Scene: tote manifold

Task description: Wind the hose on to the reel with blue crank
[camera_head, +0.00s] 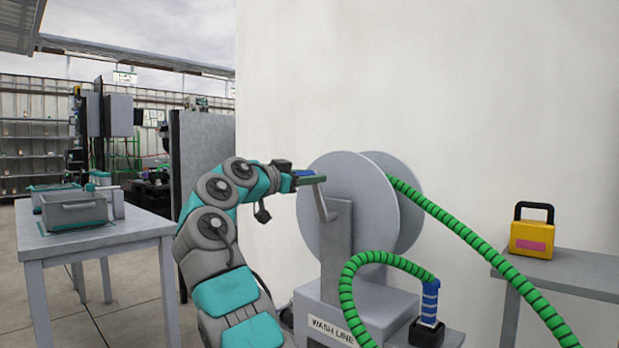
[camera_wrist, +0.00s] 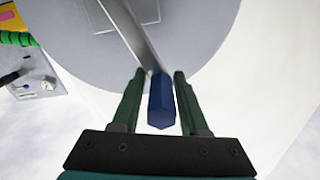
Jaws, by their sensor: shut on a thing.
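The grey reel (camera_head: 343,205) stands on a grey base marked "WASH LINE" in the head view. Its flat disc (camera_wrist: 100,50) fills much of the upper wrist view. The crank is a grey metal arm (camera_head: 321,203) with a blue handle (camera_wrist: 162,100). The green banded hose (camera_head: 470,237) runs from the reel down to the lower right. My gripper (camera_head: 312,178) is at the crank's upper end. In the wrist view its two green fingers (camera_wrist: 160,95) lie on either side of the blue handle and are shut on it.
Another green hose length (camera_head: 365,258) arches beside the base to a blue-banded fitting (camera_head: 430,300) on a black block. A yellow box with a black handle (camera_head: 532,232) sits on a grey table at right. A table (camera_head: 110,235) with a grey tote (camera_head: 73,211) stands at left.

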